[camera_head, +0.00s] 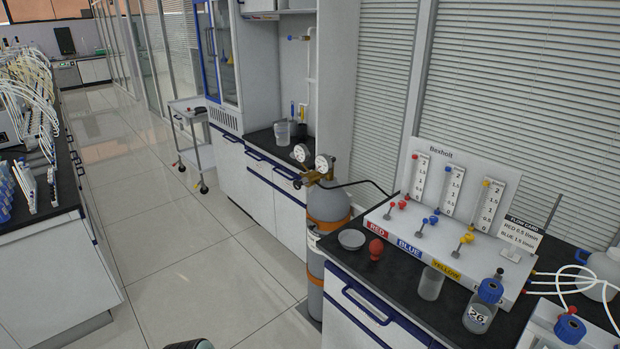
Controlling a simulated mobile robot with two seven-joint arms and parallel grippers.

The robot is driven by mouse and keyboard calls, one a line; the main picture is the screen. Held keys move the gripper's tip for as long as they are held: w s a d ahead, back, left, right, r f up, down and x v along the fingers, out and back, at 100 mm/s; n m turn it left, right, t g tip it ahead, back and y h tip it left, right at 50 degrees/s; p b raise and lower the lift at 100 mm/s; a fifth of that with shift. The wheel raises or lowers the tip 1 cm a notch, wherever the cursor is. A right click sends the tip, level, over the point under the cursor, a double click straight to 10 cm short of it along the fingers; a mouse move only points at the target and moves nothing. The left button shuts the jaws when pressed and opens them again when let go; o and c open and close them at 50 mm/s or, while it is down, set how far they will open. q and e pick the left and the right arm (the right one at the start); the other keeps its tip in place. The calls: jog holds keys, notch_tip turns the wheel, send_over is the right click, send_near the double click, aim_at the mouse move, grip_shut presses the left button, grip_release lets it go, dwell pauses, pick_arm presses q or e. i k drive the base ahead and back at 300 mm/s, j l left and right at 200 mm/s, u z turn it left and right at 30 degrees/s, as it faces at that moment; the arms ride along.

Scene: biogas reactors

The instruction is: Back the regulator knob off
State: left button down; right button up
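A grey gas cylinder (328,215) with orange straps stands upright on the floor at the left end of the right-hand bench. On its top is a brass-coloured regulator (312,178) with two round white gauges, a left gauge (301,153) and a right gauge (324,163). A small dark knob (297,184) appears to stick out on the regulator's left side; it is too small to tell its setting. The gauge readings are too small to read. A black hose (362,183) runs from the regulator to the flow panel.
The white flow panel (455,205) has several tubes and red, blue and yellow valves. A bowl (351,239), a red bulb (376,249), a beaker (430,284) and a blue-capped bottle (481,308) stand on the black bench. The tiled floor (200,265) left of the cylinder is clear. A cart (190,125) stands farther back.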

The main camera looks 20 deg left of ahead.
aim_at(297, 184)
jog(key=i+j, duration=0.2)
jog(key=j, duration=0.2)
jog(key=i+j, duration=0.25)
jog(key=j, duration=0.15)
jog(key=i+j, duration=0.2)
jog(key=j, duration=0.2)
jog(key=i+j, duration=0.2)
jog(key=j, duration=0.2)
jog(key=i+j, duration=0.25)
jog(key=j, duration=0.15)
jog(key=i+j, duration=0.2)
jog(key=j, duration=0.2)
